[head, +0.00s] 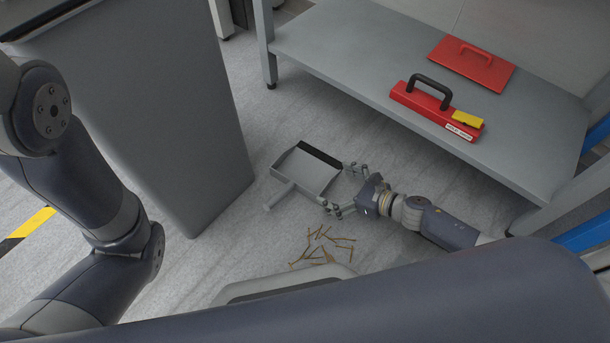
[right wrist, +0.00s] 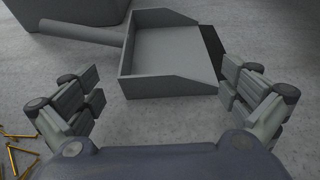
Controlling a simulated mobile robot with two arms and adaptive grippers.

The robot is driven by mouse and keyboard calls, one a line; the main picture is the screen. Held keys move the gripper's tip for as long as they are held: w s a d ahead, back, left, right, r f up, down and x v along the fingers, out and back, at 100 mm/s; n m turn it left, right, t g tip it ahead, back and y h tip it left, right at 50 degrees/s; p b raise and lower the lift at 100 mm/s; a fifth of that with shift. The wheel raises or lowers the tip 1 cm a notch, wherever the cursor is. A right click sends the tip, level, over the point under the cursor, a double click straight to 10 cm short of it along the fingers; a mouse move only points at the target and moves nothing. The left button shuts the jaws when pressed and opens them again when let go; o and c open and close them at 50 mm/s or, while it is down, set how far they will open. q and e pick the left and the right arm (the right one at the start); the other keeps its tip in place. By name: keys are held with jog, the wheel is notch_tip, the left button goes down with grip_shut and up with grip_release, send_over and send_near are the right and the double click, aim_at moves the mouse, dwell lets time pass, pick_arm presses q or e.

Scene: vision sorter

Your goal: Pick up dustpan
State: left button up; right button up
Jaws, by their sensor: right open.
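The grey dustpan (head: 306,173) lies on the floor, with its handle (head: 281,196) toward the lower left and a dark lip at its upper right edge. My right gripper (head: 341,187) is open, low at the floor, its fingers pointing at the dustpan's right side. In the right wrist view, the dustpan (right wrist: 170,60) is ahead of the two spread fingers (right wrist: 160,102), with nothing between them but floor close in. The handle runs off to the left there. My left arm shows at the left of the head view, but its gripper does not.
A large grey bin (head: 160,110) stands left of the dustpan. Several brown nails or screws (head: 322,246) lie scattered on the floor below it. A grey low shelf (head: 350,55) holds a red handled box (head: 430,108) and a red plate with a handle (head: 470,65).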

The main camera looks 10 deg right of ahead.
aim_at(321, 187)
jog(key=b+x, duration=0.2)
jog(key=x, duration=0.2)
jog(key=shift+s+a, duration=0.1)
jog(key=shift+w+a+f, duration=0.15)
jog(key=shift+w+a, duration=0.05)
jog(key=shift+w, duration=0.4)
jog(key=shift+s, duration=0.1)
jog(key=c, duration=1.2)
jog(key=shift+c, duration=0.2)
jog(key=shift+s, duration=0.1)
jog(key=shift+c, duration=0.2)
